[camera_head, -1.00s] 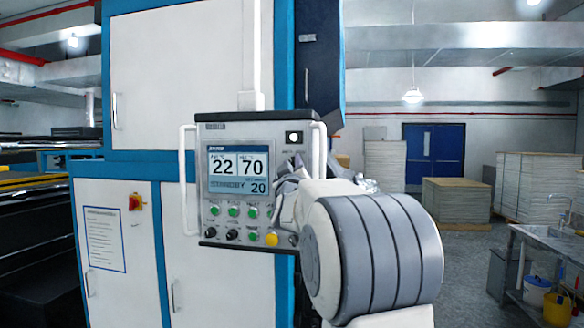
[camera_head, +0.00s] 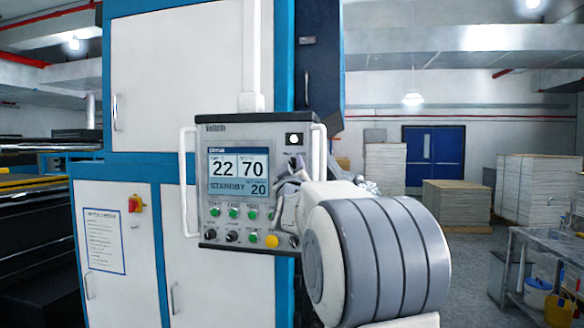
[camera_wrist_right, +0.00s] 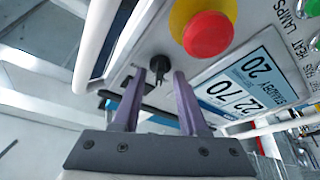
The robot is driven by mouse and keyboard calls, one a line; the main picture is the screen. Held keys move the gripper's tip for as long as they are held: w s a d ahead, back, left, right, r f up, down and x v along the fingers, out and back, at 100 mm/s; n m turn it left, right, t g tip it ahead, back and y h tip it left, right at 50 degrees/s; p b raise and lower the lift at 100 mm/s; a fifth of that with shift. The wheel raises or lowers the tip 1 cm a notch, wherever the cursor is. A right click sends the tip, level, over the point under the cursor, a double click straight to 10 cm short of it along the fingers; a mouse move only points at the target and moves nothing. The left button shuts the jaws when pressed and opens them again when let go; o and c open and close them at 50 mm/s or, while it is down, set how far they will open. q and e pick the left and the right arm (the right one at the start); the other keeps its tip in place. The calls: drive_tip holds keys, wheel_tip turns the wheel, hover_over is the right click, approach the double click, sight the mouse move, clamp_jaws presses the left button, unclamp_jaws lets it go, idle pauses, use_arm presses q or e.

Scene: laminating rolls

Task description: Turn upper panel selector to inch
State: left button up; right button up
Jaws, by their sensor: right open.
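The control panel (camera_head: 203,165) hangs on the front of the blue and white machine. In the right wrist view the selector knob (camera_wrist_right: 159,70) lies between the tips of my open right gripper (camera_wrist_right: 160,80). I cannot tell whether the fingers touch it, and its setting is too small to read. My left gripper is out of view.
A red button on a yellow base (camera_wrist_right: 208,34) sits close beside the fingers. The panel screen (camera_head: 238,173) shows 22, 70, 20 and STANDBY. Green buttons (camera_head: 233,213), black knobs (camera_head: 232,236) and a yellow button (camera_head: 271,241) line the lower panel. White handles (camera_head: 187,180) flank it.

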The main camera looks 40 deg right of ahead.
drive_tip(key=b+v, duration=0.4)
drive_tip(key=v, duration=0.6)
drive_tip(key=shift+b, duration=0.35)
